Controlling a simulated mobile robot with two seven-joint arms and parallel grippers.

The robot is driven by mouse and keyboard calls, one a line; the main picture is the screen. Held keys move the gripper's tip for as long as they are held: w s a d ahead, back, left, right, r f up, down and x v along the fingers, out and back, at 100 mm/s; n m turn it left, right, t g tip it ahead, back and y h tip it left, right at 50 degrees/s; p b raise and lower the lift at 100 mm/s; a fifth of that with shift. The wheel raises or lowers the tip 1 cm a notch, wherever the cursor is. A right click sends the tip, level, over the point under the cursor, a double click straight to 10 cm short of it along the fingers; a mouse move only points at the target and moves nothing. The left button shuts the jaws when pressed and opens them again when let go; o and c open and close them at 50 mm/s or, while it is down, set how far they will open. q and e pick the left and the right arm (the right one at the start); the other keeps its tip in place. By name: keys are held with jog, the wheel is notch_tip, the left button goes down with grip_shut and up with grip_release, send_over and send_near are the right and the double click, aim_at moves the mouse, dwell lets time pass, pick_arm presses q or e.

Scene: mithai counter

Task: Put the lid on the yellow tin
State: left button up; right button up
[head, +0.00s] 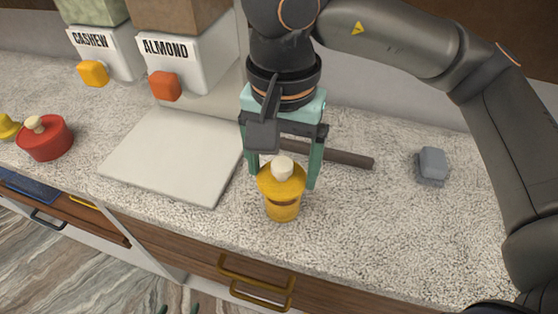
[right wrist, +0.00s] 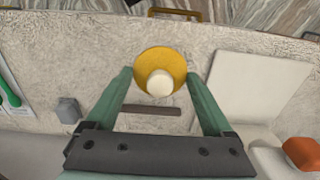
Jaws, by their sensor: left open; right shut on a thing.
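The yellow lid (head: 275,184) with its white knob (head: 282,167) is between the fingers of my right gripper (head: 282,179), which is shut on it. The yellow tin (head: 283,211) stands upright on the counter directly below the lid. I cannot tell whether the lid rests on the tin or is a little above it. In the right wrist view the lid (right wrist: 160,60) sits between the fingertips and hides the tin. Only the fingertips of my left gripper (head: 178,309) show at the bottom edge of the head view, open and away from the tin.
A white board (head: 170,155) lies left of the tin. A dark bar (head: 345,157) lies behind it, and a grey block (head: 432,164) stands to the right. A red lidded tin (head: 45,140) is at far left. Cashew (head: 110,58) and almond (head: 190,72) dispensers stand behind. The counter's front edge is close.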

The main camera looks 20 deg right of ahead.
aim_at(283, 167)
jog(key=w+f, duration=0.1)
jog(key=f, duration=0.2)
jog(key=w+d+f, duration=0.1)
jog(key=f, duration=0.1)
jog(key=w+f+p, duration=0.1)
jog(key=w+f, duration=0.1)
jog(key=f, duration=0.1)
jog(key=shift+w+d+f, duration=0.1)
jog(key=shift+d+f, duration=0.15)
jog(key=shift+f, duration=0.05)
jog(key=shift+f+b, duration=0.45)
jog(key=shift+b, duration=0.25)
jog(key=o, duration=1.1)
